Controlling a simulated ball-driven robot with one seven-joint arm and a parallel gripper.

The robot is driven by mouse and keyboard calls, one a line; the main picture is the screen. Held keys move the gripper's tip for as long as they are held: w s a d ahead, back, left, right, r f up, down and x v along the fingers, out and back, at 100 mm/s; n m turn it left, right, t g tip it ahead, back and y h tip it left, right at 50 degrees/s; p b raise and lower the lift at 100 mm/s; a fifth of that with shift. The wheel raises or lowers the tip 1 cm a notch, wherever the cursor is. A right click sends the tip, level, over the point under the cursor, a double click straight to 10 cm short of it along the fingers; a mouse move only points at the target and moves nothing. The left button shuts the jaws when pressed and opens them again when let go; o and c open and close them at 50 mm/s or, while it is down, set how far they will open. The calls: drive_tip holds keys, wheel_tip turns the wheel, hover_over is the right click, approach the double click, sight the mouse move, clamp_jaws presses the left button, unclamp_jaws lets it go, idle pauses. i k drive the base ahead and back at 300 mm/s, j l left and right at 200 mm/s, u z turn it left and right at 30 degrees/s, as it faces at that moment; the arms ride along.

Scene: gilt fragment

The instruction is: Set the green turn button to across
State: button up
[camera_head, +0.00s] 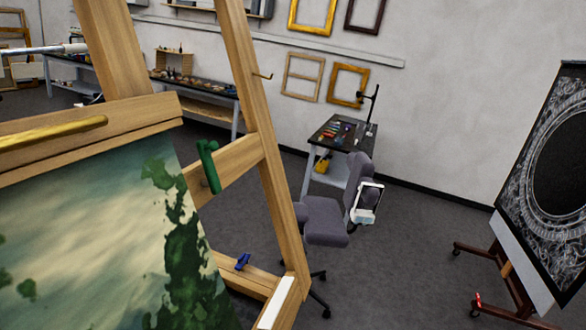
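The green turn button (208,165) is a narrow upright piece on the wooden easel's middle crossbar (238,160), just right of the painting. Its long side stands near vertical, tilted slightly, and crosses the bar's length at a steep angle. Its upper end sticks out above the bar and its lower end reaches over the bar's face. The pivot is too small to make out. Nothing touches the button. I cannot make out my gripper in this view.
A green landscape painting (95,235) fills the lower left, under a wooden clamp bar with a brass rod (55,133). A small blue piece (242,262) sits on the lower bar. A grey chair (325,220) stands behind. A dark ornate panel (550,180) stands right, with open floor between.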

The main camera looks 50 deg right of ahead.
sight(212, 181)
drive_tip(key=l+z, duration=0.1)
drive_tip(key=z, duration=0.7)
drive_tip(key=i+l+u, duration=0.2)
drive_tip(key=i, duration=0.3)
drive_tip(key=i+l+u, duration=0.2)
drive_tip(key=i, duration=0.3)
drive_tip(key=j, duration=0.1)
